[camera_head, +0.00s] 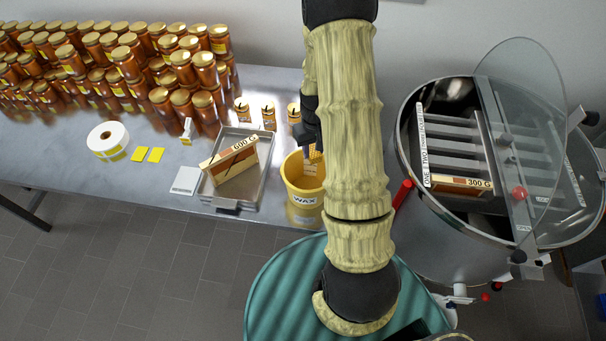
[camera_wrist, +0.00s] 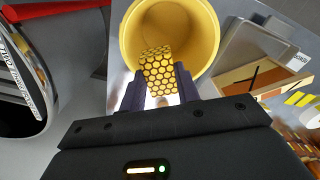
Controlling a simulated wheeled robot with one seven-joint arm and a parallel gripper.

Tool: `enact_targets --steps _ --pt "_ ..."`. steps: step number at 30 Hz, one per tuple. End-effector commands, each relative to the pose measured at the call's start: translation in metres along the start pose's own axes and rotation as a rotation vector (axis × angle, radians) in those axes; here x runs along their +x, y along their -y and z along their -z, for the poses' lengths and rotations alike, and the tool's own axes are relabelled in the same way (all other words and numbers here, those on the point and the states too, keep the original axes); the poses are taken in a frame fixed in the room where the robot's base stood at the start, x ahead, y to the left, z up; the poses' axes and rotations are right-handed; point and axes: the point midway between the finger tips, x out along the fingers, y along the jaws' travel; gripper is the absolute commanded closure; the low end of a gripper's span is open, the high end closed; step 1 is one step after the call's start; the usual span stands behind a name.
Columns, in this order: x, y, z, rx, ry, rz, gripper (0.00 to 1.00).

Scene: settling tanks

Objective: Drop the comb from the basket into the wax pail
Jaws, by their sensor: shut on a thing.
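My gripper (camera_wrist: 160,88) is shut on a small yellow comb (camera_wrist: 156,66) with a honeycomb pattern. The yellow wax pail (camera_wrist: 207,22) opens right beyond the fingertips in the wrist view, and the comb shows against its mouth. In the head view the wax pail (camera_head: 304,204), labelled WAX, stands at the table's front edge, partly hidden by my arm. The comb (camera_head: 313,166) shows there at the pail's mouth; its exact depth I cannot tell. The basket (camera_head: 466,130) appears to be the slatted holder inside the steel drum, with a 300 G frame in it.
A metal tray (camera_head: 264,186) with a 600 G frame (camera_head: 231,160) stands left of the pail. Small jars (camera_head: 268,117) stand behind it, and many honey jars (camera_head: 120,62) fill the back left. The steel drum (camera_head: 428,220) with a clear lid (camera_head: 530,120) stands right.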

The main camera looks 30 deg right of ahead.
Motion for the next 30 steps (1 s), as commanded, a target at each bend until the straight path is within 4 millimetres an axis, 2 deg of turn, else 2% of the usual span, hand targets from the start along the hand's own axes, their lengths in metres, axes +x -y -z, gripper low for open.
enact_targets --steps 13,24,30 --pt "0.005 -0.001 0.0 0.003 0.0 0.0 0.9" --pt "0.046 0.0 0.0 -0.001 0.001 0.0 0.9" --pt "0.059 0.0 0.0 -0.001 0.0 0.0 0.9"
